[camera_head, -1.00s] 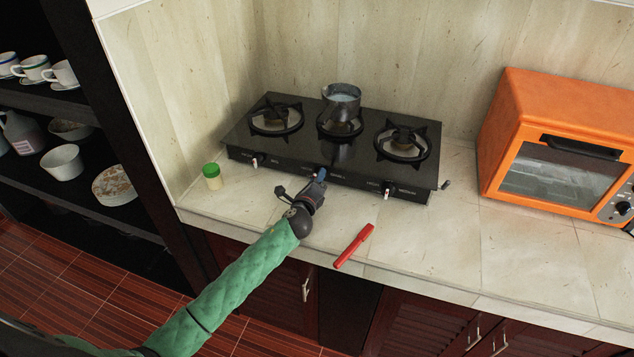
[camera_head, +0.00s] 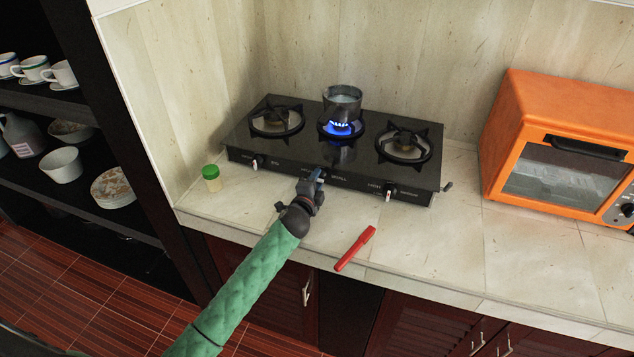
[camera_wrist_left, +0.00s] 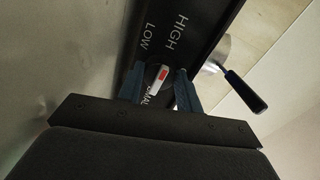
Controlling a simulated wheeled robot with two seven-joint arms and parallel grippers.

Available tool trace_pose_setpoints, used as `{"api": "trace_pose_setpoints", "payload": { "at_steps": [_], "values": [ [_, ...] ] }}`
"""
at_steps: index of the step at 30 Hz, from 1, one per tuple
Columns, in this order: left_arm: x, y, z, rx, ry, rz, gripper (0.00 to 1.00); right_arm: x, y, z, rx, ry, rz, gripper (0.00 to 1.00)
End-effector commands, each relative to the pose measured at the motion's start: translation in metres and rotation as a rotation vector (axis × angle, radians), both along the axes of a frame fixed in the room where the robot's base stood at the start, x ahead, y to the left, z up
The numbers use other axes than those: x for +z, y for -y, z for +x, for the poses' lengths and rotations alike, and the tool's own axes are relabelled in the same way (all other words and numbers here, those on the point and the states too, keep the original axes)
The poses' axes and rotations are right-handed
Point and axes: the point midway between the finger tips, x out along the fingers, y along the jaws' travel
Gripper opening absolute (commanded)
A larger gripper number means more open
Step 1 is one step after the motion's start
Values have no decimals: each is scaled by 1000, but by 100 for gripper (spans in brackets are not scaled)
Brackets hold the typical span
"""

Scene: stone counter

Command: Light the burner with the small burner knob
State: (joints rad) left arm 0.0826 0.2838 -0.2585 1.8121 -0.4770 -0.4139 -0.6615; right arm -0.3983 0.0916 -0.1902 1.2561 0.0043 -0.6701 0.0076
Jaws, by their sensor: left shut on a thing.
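The black three-burner stove (camera_head: 250,140) stands on the counter against the wall. Its middle burner (camera_head: 340,127) shows a blue flame under a small metal pot (camera_head: 343,98). My left gripper (camera_head: 317,176) is at the middle of the stove's front panel. In the left wrist view, its blue fingers (camera_wrist_left: 160,88) are on both sides of the small burner knob (camera_wrist_left: 158,79), shut on it. The knob is white with a red mark and sits tilted near the LOW and HIGH lettering. In the head view the gripper hides the knob. My right gripper is not in view.
A red lighter-like stick (camera_head: 355,248) lies on the counter in front of the stove. A green-capped jar (camera_head: 211,178) stands at the left. An orange toaster oven (camera_head: 560,145) is at the right. The counter between stove and oven is clear.

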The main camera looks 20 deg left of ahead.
Motion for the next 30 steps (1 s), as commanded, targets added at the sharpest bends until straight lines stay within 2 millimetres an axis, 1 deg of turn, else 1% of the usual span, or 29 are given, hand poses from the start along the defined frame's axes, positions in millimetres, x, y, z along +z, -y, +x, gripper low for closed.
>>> {"api": "trace_pose_setpoints", "payload": {
  "at_steps": [6,18,19,21,22,30],
  "values": [
    [-2,-1,0,3,-4,-37,12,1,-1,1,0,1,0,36],
    [-2,-1,0,2,-4,-41,12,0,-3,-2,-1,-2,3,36],
    [-2,-1,0,2,-4,-41,39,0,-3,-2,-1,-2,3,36],
    [-2,-1,0,2,-4,-41,53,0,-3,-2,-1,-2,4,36],
    [-2,-1,0,2,-4,-41,57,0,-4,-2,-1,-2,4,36],
    [0,-1,0,0,-2,-41,57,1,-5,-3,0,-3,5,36]
  ]
}}
